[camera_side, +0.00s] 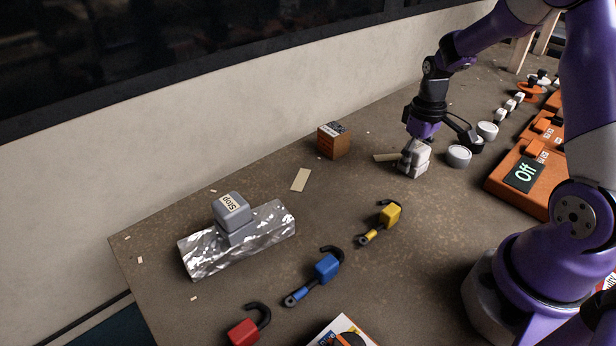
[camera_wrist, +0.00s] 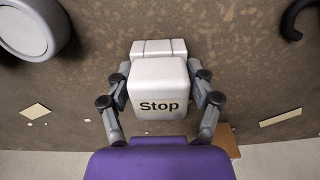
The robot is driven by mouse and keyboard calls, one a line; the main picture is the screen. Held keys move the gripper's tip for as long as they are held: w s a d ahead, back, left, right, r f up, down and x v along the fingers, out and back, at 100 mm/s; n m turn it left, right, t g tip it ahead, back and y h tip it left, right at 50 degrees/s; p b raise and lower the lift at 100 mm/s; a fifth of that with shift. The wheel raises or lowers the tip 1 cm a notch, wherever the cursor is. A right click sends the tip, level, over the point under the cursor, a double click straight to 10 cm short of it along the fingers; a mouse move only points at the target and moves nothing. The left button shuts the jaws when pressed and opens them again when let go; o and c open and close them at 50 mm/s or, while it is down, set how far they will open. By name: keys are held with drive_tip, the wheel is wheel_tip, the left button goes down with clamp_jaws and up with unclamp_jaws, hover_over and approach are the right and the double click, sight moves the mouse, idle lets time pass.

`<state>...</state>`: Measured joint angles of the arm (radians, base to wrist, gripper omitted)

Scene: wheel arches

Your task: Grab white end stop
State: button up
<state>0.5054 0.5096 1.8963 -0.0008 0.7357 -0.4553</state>
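The white end stop (camera_side: 416,160) is a white block on the table at the right of the side view, below my arm. In the wrist view the white end stop (camera_wrist: 158,88) shows its "Stop" face, with a segmented white part behind it. My gripper (camera_side: 410,152) is down at the block in the side view. In the wrist view my gripper's fingers (camera_wrist: 158,78) lie along both sides of the block, close to it. I cannot tell whether both pads touch it. A grey "Stop" block (camera_side: 232,210) sits on a foil-wrapped bar (camera_side: 262,240) at the left.
White round cups (camera_side: 459,156) stand just right of the block. An orange box with an "Off" display (camera_side: 522,175) is further right. A brown box (camera_side: 334,141) stands left. Yellow (camera_side: 390,215), blue (camera_side: 327,267) and red (camera_side: 244,332) hooked pieces lie in front.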

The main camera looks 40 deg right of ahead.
drive_tip(key=c, duration=0.3)
